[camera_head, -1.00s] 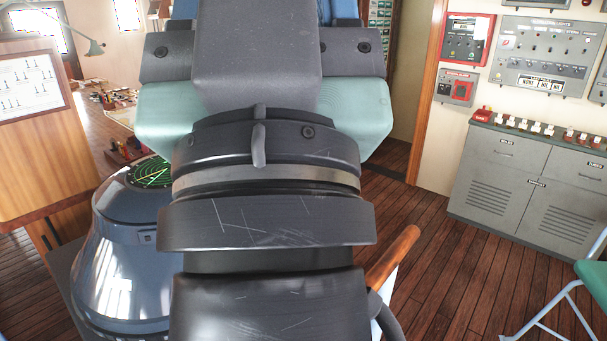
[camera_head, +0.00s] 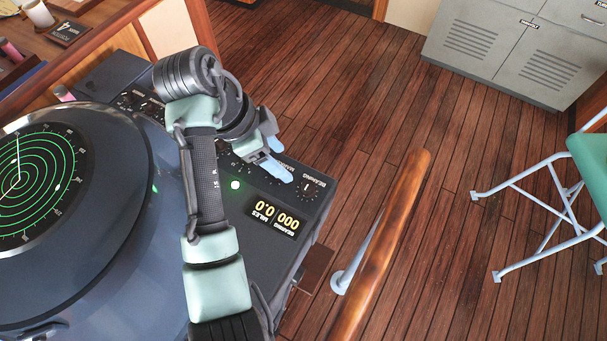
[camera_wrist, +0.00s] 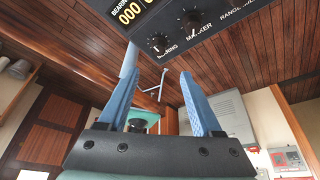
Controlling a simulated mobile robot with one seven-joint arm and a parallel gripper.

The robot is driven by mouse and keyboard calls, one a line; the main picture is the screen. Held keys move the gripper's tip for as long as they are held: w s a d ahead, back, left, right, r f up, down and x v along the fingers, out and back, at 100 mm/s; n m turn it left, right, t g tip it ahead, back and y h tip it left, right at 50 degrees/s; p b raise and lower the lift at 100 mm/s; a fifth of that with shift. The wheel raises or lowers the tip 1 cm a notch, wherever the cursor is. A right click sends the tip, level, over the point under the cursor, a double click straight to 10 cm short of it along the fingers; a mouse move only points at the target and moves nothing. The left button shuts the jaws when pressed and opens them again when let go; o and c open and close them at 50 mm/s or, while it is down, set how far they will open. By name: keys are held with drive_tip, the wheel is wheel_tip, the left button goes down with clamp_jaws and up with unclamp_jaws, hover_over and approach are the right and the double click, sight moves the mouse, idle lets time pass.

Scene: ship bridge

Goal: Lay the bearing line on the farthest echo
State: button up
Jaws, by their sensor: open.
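The radar console has a round dark screen (camera_head: 50,190) with green rings, cut off at the left of the head view. A pale line runs up from its centre and another to the lower left; I cannot make out separate echoes. The digital readout (camera_head: 274,216) shows bearing 000 and miles 0.0. The bearing knob (camera_head: 306,188) sits above it, and also shows in the wrist view (camera_wrist: 158,42) beside the marker knob (camera_wrist: 190,18). My gripper (camera_head: 281,160) is open and empty, its blue fingers close to the bearing knob, apparently not around it. The wrist view shows both fingers (camera_wrist: 160,82).
A wooden handrail (camera_head: 385,245) stands right of the console. A folding chair (camera_head: 560,190) and a grey cabinet (camera_head: 520,50) stand at the right. The plank floor between is clear.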

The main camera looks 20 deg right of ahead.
sight(308, 185)
drive_tip(key=p+x, duration=0.2)
drive_tip(key=x, duration=1)
drive_tip(key=shift+s+d+f, duration=0.1)
drive_tip(key=shift+s+f, duration=0.05)
drive_tip(key=shift+f, duration=0.15)
clamp_jaws()
